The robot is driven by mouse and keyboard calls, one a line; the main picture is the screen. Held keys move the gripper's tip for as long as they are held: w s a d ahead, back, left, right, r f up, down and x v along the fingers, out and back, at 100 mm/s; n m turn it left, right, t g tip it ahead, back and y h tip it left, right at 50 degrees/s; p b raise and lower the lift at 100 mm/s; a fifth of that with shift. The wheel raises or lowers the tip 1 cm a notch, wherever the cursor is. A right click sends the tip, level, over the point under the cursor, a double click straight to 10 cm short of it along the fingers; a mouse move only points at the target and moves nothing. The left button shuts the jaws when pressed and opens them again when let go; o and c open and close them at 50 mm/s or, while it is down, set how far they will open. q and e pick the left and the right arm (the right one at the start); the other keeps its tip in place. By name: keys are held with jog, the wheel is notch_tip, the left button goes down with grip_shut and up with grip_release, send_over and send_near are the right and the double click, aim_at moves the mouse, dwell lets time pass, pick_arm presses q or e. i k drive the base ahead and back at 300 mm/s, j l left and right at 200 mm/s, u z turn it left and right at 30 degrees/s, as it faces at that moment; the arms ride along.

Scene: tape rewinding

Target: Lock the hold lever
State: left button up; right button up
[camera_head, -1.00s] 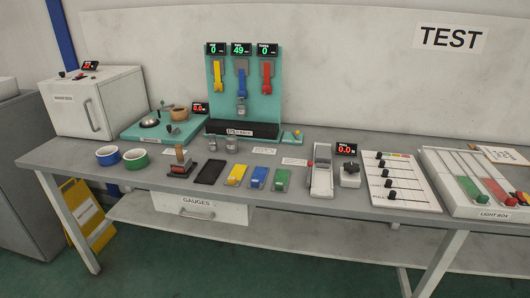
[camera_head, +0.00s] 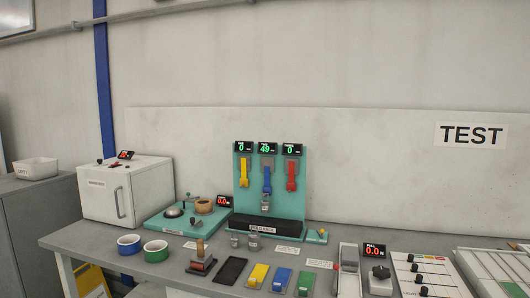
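No lever can be read as the hold lever at this size. A teal base (camera_head: 170,225) at the left of the bench carries a silver dome (camera_head: 173,211), a tan roll (camera_head: 204,206) and a small dark lever-like part (camera_head: 196,222). A white and grey device (camera_head: 349,272) with a small red part at its left side stands at the front, beside a box with a dark knob (camera_head: 380,271) and a red display (camera_head: 374,251) reading 0.0. Neither of my grippers is in view.
A teal stand (camera_head: 270,182) holds yellow, blue and red strips; a weight hangs from the blue one. A white cabinet (camera_head: 126,191) stands at the left. Blue and green rolls, a stamp-like tool and coloured blocks line the front.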

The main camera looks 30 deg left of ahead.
aim_at(322, 231)
jog(key=i+l, duration=0.15)
jog(key=i, duration=0.25)
jog(key=i+l+u, duration=0.1)
jog(key=i, duration=0.35)
jog(key=i+l, duration=0.25)
jog(key=i, duration=0.15)
